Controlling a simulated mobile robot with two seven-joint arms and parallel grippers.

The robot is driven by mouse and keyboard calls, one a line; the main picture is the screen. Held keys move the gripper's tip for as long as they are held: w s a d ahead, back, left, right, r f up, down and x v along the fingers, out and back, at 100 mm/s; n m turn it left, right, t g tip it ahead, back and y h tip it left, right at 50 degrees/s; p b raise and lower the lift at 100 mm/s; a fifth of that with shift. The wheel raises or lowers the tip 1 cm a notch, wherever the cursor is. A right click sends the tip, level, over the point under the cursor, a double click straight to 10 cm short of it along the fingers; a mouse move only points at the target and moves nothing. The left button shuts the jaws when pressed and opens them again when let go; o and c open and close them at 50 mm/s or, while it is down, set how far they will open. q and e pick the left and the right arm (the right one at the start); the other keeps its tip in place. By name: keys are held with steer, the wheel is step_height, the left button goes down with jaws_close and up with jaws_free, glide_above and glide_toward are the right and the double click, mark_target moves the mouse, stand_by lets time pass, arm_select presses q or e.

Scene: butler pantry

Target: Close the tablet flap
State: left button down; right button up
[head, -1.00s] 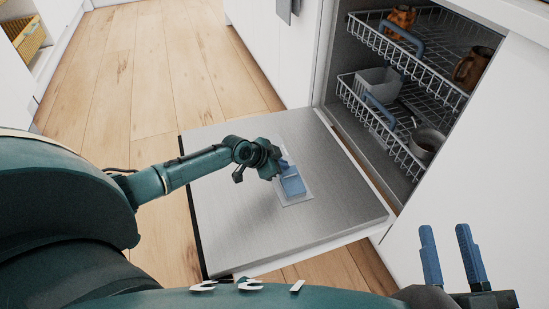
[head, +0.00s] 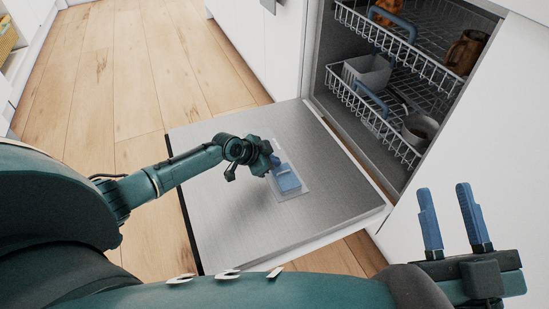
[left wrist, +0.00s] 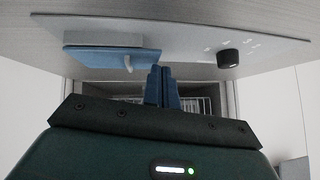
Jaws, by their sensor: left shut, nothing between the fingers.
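The blue tablet flap (head: 287,180) is on a pale dispenser plate (head: 297,193) set in the inner face of the lowered dishwasher door. In the left wrist view the flap (left wrist: 98,57) juts at a slight angle from a grey housing, with a small pale catch on it; I cannot tell whether it is latched. My left gripper (left wrist: 162,88) is shut and empty, its blue fingertips close to the flap's right end; contact is unclear. In the head view its wrist partly covers the fingers. My right gripper (head: 450,220) is open and empty, right of the door.
The metal dishwasher door (head: 235,215) lies open and flat. Two wire racks (head: 375,110) with mugs and a grey container (head: 367,73) stand inside the machine behind it. A black knob (left wrist: 228,60) is on the dispenser plate. Wooden floor is clear to the left.

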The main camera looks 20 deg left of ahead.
arm_select(q)
steer(key=shift+r+p, duration=0.4)
steer(key=shift+r, duration=0.3)
steer(key=p+v, duration=0.6)
steer(key=v, duration=0.7)
arm_select(e)
steer(key=shift+s+d+f+g+h, duration=0.2)
steer(key=shift+s+f+g+h, duration=0.15)
steer(key=shift+f+h, duration=0.25)
steer(key=shift+s+d+f+g+h, duration=0.2)
steer(key=shift+f+g+h, duration=0.25)
steer(key=shift+f+h, duration=0.15)
arm_select(q)
steer(key=shift+s+a+f, duration=0.1)
steer(key=shift+a, duration=0.05)
